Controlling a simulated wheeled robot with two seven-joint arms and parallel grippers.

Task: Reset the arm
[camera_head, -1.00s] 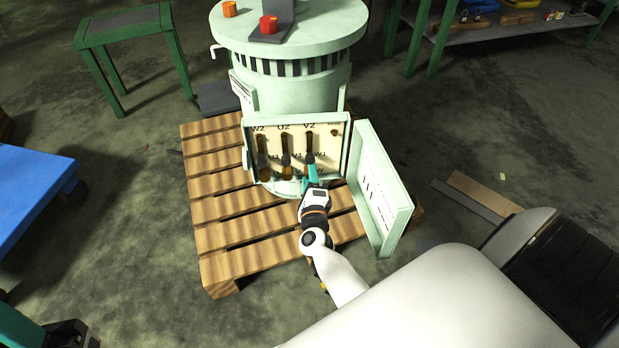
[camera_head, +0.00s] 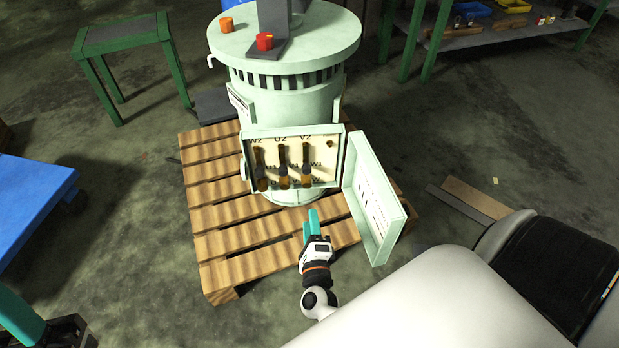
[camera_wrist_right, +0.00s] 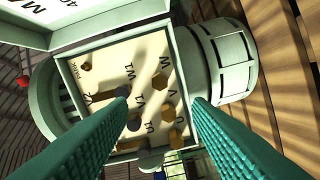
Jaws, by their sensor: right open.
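My right gripper (camera_head: 312,222) is in front of the open terminal box, over the wooden pallet, with teal fingers. It is open and empty, apart from the box. In the right wrist view its two teal fingers (camera_wrist_right: 160,118) stand wide apart with the terminal board between them. The terminal board (camera_head: 318,172) is marked W2, U2, V2 and carries three upright dark links with brass ends.
The box door (camera_head: 372,205) stands open to the right of my right gripper. A shelf (camera_head: 500,40) is at the back right.

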